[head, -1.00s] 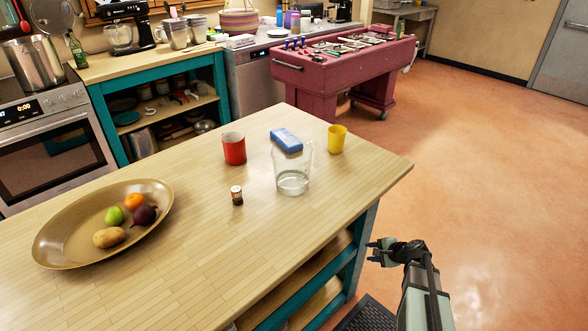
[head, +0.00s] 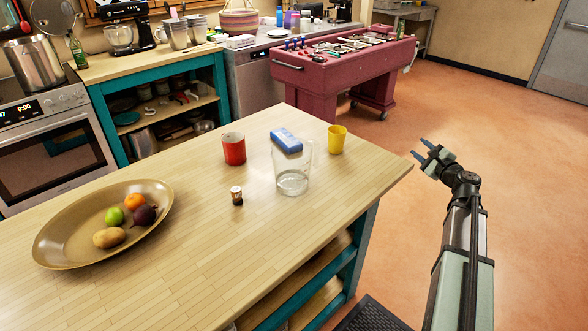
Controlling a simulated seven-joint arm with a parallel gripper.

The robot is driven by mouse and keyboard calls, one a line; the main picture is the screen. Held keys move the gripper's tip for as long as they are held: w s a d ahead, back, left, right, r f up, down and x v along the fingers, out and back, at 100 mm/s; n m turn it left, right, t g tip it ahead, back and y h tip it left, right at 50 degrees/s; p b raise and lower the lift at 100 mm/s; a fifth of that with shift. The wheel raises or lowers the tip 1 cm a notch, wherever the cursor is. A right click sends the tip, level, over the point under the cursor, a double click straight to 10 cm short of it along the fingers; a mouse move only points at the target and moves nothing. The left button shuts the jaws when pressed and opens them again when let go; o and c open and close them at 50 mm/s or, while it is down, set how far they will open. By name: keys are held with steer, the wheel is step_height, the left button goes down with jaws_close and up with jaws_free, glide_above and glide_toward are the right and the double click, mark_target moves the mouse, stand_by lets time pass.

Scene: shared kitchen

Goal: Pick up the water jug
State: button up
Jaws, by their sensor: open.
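The water jug (head: 293,181) is clear and see-through and stands upright on the wooden island top (head: 215,250), near its right side. Its glass looks empty or holds a little clear liquid at the bottom; I cannot tell which. My gripper (head: 418,148) is off the right edge of the island, to the right of the jug and apart from it. Its two fingers are spread and point left toward the island, with nothing between them.
A blue box (head: 286,140) lies just behind the jug. A fruit bowl (head: 70,213) sits far left.

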mark_target(316, 165)
steer(key=a+y, duration=0.1)
steer(key=a, duration=0.3)
steer(key=s+a+m+y, duration=0.1)
steer(key=a, duration=0.3)
steer(key=s+a+m, duration=0.1)
steer(key=a, duration=0.3)
steer(key=shift+a+y, duration=0.2)
steer(key=shift+y, duration=0.2)
steer(key=s+a+m+g+y, duration=0.1)
steer(key=s+a, duration=0.1)
steer(key=a, duration=0.3)
steer(key=s+a+f+m+y, duration=0.1)
steer(key=s+a+m, duration=0.1)
steer(key=a, duration=0.4)
steer(key=s+a+f+m+g+y, duration=0.1)
steer(key=s+a, duration=0.1)
steer(key=a, duration=0.4)
steer(key=shift+a+f+m+g+y, duration=0.1)
steer(key=shift+m+g+y, duration=0.2)
steer(key=shift+y, duration=0.1)
steer(key=shift+x, duration=3.8)
steer(key=shift+c, duration=0.3)
jaws_close()
